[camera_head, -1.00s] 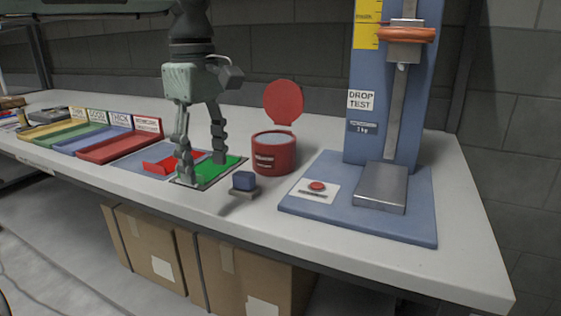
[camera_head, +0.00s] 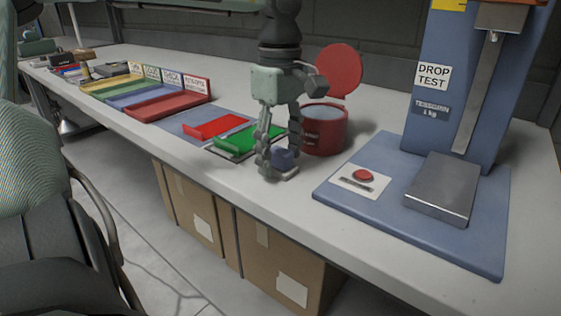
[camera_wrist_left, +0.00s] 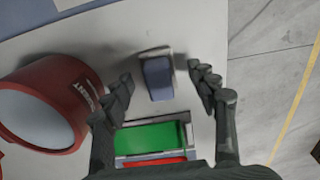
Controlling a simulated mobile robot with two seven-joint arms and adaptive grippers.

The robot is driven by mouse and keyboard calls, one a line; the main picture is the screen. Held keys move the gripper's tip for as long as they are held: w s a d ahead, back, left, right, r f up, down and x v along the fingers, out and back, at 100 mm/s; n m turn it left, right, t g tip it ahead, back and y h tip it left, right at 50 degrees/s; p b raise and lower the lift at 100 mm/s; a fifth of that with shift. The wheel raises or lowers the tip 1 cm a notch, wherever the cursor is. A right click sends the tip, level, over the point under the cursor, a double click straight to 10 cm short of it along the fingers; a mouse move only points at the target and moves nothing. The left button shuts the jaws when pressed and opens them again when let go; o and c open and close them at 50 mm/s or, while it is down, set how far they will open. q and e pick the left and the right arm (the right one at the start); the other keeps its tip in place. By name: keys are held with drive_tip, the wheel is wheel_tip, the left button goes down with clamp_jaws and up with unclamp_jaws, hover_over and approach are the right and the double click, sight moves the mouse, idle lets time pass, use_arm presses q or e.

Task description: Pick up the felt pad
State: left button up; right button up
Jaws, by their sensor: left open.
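A small dark blue block (camera_head: 283,157) sits on a pale grey base (camera_head: 288,173) near the bench's front edge. It may be the felt pad, but I cannot tell for sure. The wrist view shows the blue block (camera_wrist_left: 158,78) with the base (camera_wrist_left: 155,52) partly showing beyond it. My left gripper (camera_head: 276,166) points down at the block and partly hides it in the head view. In the wrist view my left gripper (camera_wrist_left: 160,84) is open, with a finger on each side of the block and visible gaps between.
A red open-lidded tub (camera_head: 325,130) stands close behind the gripper. A green tray (camera_head: 240,142) and a red tray (camera_head: 212,127) lie to the left. Labelled coloured trays (camera_head: 168,107) stand farther left. A blue drop-test stand (camera_head: 330,190) with a red button (camera_head: 363,175) is at the right.

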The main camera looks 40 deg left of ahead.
sight(274, 149)
use_arm(q)
drive_tip(key=shift+f, duration=0.4)
drive_tip(key=c, duration=1.2)
drive_tip(key=shift+c, duration=0.2)
drive_tip(key=shift+r, duration=0.15)
drive_tip(key=shift+w+r, duration=0.1)
drive_tip(key=shift+r, duration=0.45)
drive_tip(key=r, duration=0.2)
drive_tip(key=a+r, duration=0.1)
drive_tip(key=shift+s+r, duration=0.3)
drive_tip(key=shift+s, duration=0.1)
drive_tip(key=s+a+r+b, duration=0.1)
drive_tip(key=s+a+r, duration=0.5)
drive_tip(key=s+a, duration=0.1)
drive_tip(key=shift+s+a, duration=0.15)
drive_tip(key=shift+a, duration=0.15)
use_arm(e)
drive_tip(key=shift+d+v, duration=0.15)
drive_tip(key=shift+v, duration=0.75)
drive_tip(key=shift+d+v, duration=0.2)
drive_tip(key=shift+v, duration=0.65)
drive_tip(key=shift+w+r, duration=0.1)
